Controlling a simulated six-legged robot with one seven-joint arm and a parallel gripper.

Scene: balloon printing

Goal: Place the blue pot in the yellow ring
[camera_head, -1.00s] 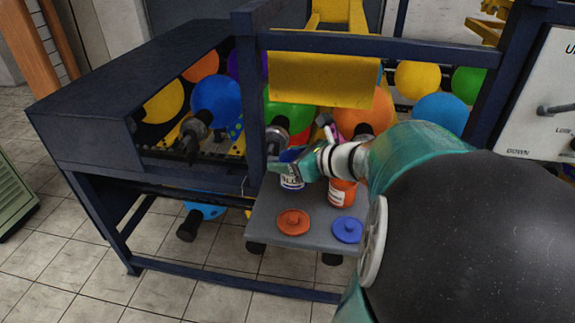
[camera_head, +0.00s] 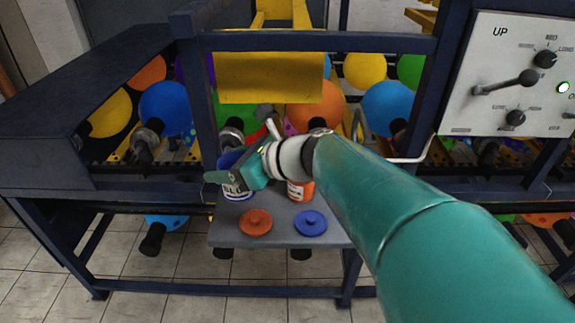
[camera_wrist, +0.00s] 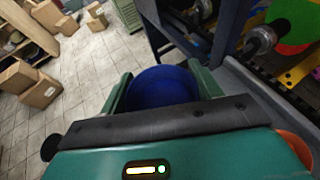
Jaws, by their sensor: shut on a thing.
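The blue pot (camera_head: 237,190) is a small open-topped can with a blue inside and a pale label. It is at the left end of the grey shelf (camera_head: 278,233), partly hidden by my gripper (camera_head: 229,178). My gripper is shut on the blue pot. In the wrist view the blue pot (camera_wrist: 163,86) sits between the two green fingers of my gripper (camera_wrist: 163,92), its blue inside facing the camera. I cannot tell whether its base touches the shelf. I cannot make out a yellow ring.
An orange pot (camera_head: 300,190) stands right of the blue pot. An orange lid (camera_head: 255,222) and a blue lid (camera_head: 310,223) lie in front. Behind are a dark blue frame, balloons, a yellow panel (camera_head: 270,78) and a control panel (camera_head: 513,75). Boxes (camera_wrist: 40,92) lie on the floor.

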